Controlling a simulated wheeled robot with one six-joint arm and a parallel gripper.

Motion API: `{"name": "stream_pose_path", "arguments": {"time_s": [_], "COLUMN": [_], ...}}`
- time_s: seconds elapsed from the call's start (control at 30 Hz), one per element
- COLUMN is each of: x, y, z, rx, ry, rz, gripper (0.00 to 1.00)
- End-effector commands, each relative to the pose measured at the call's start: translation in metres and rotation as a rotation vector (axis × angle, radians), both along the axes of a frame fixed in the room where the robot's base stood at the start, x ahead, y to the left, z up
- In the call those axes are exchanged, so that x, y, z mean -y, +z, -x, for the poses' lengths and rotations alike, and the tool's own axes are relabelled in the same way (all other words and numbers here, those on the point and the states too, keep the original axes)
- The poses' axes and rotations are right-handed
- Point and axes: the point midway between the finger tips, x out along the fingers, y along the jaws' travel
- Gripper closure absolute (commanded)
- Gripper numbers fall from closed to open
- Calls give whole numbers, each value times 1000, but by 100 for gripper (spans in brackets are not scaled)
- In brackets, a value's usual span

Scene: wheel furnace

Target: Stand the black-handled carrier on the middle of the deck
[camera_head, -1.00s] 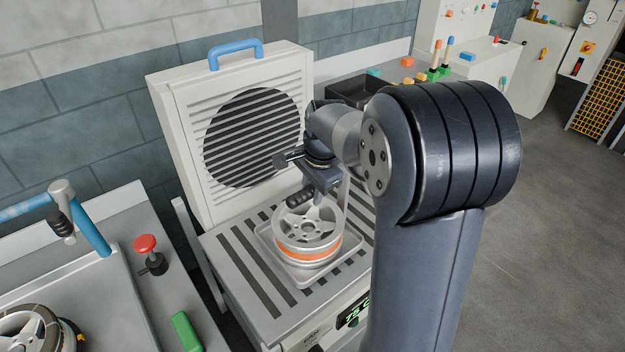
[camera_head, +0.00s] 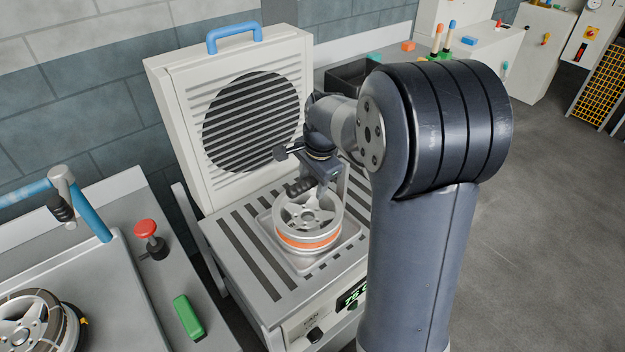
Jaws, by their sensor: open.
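The carrier stands on the slatted grey deck (camera_head: 255,285). It has a pale tray (camera_head: 266,226), a silver spoked wheel with an orange band (camera_head: 308,222), and a black ribbed handle (camera_head: 298,187) above the wheel's rim. The tray looks to be around the middle of the deck. My gripper (camera_head: 318,182) is open just above the wheel, close beside the handle. My arm and the gripper's own body hide part of the fingers, so I cannot tell whether they touch the handle.
A white upright lid with a round dark grille (camera_head: 250,122) and blue handle stands behind the deck. A bench at the left holds a red knob (camera_head: 146,229), a green block (camera_head: 188,316) and another wheel (camera_head: 38,322). A dark bin (camera_head: 355,80) is behind my arm. Open floor lies right.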

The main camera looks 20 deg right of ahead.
Motion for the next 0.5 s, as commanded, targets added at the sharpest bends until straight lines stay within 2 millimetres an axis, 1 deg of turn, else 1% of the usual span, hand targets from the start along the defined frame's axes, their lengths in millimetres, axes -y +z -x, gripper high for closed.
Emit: {"name": "stream_pose_path", "arguments": {"time_s": [0.17, 0.23, 0.37, 0.5], "x": [0, 1, 3, 5], "y": [5, 13, 37, 68], "z": [0, 1, 5, 11], "rx": [1, 4, 7, 7], "ry": [0, 0, -1, -1], "rz": [1, 1, 0, 0], "gripper": [52, 52, 52, 52]}}
